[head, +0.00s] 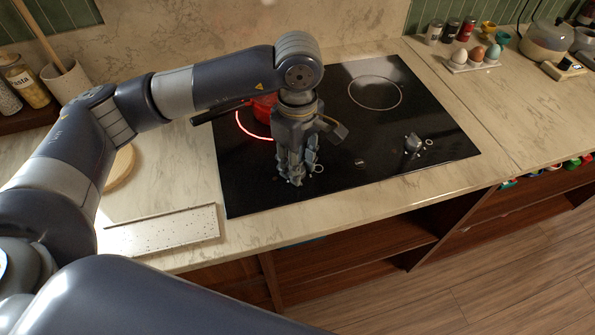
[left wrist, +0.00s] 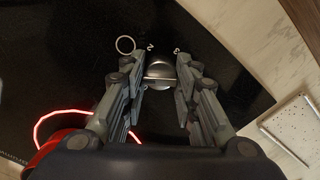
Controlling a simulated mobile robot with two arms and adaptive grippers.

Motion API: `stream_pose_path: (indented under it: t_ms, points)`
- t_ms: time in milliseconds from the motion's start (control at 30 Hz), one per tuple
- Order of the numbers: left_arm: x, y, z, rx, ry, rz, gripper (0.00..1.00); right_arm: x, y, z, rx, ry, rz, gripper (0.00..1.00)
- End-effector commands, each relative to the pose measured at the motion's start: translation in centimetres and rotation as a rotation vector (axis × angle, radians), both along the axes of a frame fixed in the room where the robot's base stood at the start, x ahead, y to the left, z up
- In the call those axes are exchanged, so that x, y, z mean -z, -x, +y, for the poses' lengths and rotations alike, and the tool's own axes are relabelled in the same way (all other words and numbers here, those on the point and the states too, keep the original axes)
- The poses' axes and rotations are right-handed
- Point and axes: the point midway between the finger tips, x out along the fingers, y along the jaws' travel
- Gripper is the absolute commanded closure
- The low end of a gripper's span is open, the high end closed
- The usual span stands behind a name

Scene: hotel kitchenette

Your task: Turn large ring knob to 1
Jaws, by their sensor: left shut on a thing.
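My left gripper (head: 297,180) points down at the front left of the black cooktop (head: 350,165). In the left wrist view its two fingers (left wrist: 160,82) are on either side of a metallic knob (left wrist: 159,71) and shut on it. The fingers hide this knob in the head view. A printed large ring (left wrist: 125,44) lies beside the knob, with small marks (left wrist: 150,47) near it, one looking like a 2. A second knob (head: 412,144) stands at the front right of the cooktop. My right gripper is not in view.
A heating zone (head: 248,130) glows red under a red pan (head: 265,107) with a black handle, just behind my left gripper. The other heating zone (head: 375,92) is bare and dark. A speckled board (head: 160,231) lies left of the cooktop. Eggs in a holder (head: 474,60) stand far right.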

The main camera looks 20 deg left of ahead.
Motion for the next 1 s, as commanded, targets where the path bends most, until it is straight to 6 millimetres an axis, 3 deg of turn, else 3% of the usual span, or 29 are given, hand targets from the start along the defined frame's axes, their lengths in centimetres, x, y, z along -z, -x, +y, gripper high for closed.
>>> stream_pose_path:
  t_ms: [200, 700, 733, 800, 1000]
  points:
    - [0.06, -0.05, -0.01, 0.058, 0.001, -0.002, 0.96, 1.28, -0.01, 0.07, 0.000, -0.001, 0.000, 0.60]
    - [-0.14, -0.06, -0.02, 0.073, 0.002, -0.001, 0.96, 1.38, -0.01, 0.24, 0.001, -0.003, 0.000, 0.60]
    - [-0.14, -0.06, -0.02, 0.073, 0.002, -0.001, 0.68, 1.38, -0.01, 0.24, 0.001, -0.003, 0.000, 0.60]
    - [-0.13, -0.06, -0.02, 0.073, 0.002, -0.001, 0.52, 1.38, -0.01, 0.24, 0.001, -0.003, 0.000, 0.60]
    - [-0.07, -0.03, -0.01, 0.073, 0.001, -0.001, 0.51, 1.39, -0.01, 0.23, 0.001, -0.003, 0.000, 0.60]
